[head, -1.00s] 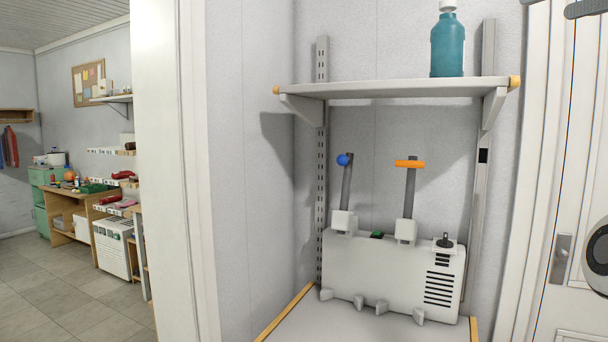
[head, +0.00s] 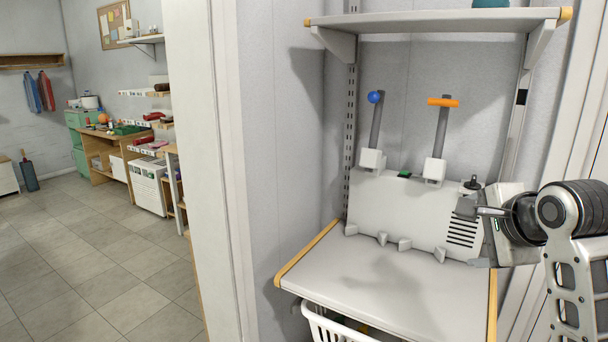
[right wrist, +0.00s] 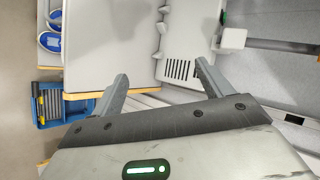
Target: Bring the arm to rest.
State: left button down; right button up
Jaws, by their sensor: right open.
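My right gripper (head: 472,232) shows at the right of the head view, in front of the right end of a white control box (head: 400,212). In the right wrist view its two fingers (right wrist: 162,84) are spread apart with nothing between them. The box has a lever with a blue ball (head: 375,97), a lever with an orange crossbar (head: 443,102) and a small black knob (head: 472,184). Both levers stand up, leaning slightly right. I cannot tell whether the gripper touches the box. My left gripper is not in view.
The box stands on a white worktop (head: 390,283) with wooden edges; its front is bare. A white shelf (head: 430,20) hangs above. A white basket (head: 335,325) sits below. A door frame (head: 196,170) stands at left, with a workbench (head: 108,150) beyond.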

jog(key=s+a+f+n+g, duration=0.25)
jog(key=s+f+n, duration=0.35)
jog(key=f, duration=0.7)
jog(key=s+a+f+n+g, duration=0.25)
jog(key=s+f+n, duration=0.5)
jog(key=s, duration=0.45)
jog(key=s+a+f+n+g, duration=0.25)
jog(key=s+f+n, duration=0.45)
jog(key=s, duration=0.6)
jog(key=w+a+f+t+y, duration=0.2)
jog(key=w+a+f+t, duration=0.4)
jog(key=f+t, duration=0.1)
jog(key=shift+w+f, duration=0.25)
jog(key=shift+f, duration=0.2)
jog(key=shift+m, duration=0.25)
